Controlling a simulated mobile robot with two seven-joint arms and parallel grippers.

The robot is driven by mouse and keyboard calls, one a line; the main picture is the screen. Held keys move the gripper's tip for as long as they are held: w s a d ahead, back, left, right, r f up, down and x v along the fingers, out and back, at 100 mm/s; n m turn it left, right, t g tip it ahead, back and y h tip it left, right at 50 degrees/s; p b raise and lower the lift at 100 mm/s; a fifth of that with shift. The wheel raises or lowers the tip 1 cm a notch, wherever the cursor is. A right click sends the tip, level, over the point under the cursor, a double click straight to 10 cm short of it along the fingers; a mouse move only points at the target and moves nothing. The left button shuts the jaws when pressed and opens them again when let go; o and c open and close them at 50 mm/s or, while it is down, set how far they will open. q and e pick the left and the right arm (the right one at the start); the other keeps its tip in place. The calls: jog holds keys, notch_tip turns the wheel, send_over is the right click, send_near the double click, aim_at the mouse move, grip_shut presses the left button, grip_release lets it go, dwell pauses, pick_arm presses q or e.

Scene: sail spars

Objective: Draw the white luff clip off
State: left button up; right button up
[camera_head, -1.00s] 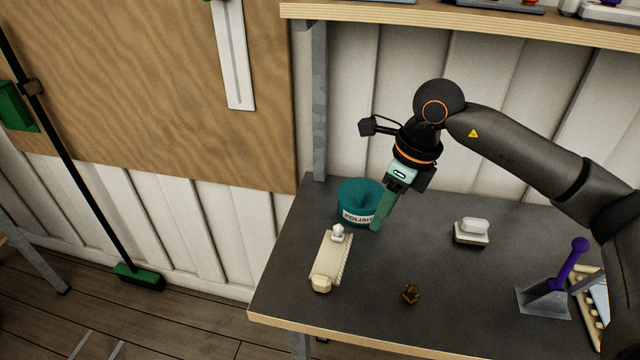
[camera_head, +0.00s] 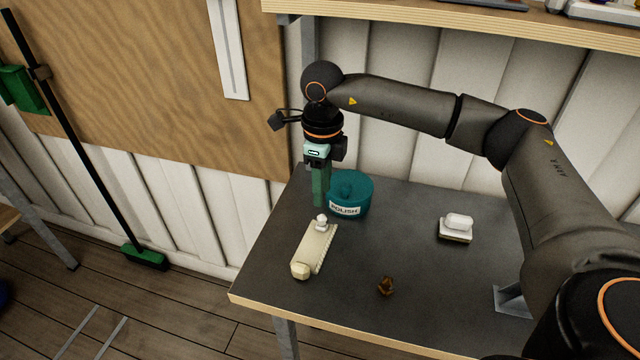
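The white luff clip (camera_head: 321,223) sits at the far end of a cream spar piece (camera_head: 314,250) that lies on the dark workbench. My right gripper (camera_head: 320,203), with green fingers pointing down, is just above the clip in the picture, beside the left side of the teal polish tub. The fingers overlap one another from this side, so I cannot tell how far apart they are. I cannot tell whether they touch the clip; they look a little apart from it. My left gripper is not in view.
The teal polish tub (camera_head: 352,195) stands close to the gripper. A white-topped block (camera_head: 456,227) and a small brown object (camera_head: 386,286) lie to the right on the workbench (camera_head: 420,265). A wooden shelf (camera_head: 420,22) crosses above.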

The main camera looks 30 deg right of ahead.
aim_at(322, 215)
notch_tip(322, 215, down, 6)
jog(key=b, duration=0.4)
jog(key=shift+f, duration=0.25)
jog(key=shift+f+b, duration=0.7)
jog(key=shift+b, duration=0.05)
jog(key=shift+r+p, duration=0.45)
jog(key=shift+r, duration=0.05)
jog(key=shift+c, duration=1.4)
jog(key=c, duration=0.3)
grip_shut()
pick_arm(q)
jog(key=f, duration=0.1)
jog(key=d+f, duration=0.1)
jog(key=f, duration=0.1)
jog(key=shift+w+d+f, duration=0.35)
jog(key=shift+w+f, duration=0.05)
pick_arm(e)
jog(key=shift+r, duration=0.1)
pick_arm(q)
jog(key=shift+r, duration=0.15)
pick_arm(e)
jog(key=shift+r, duration=0.1)
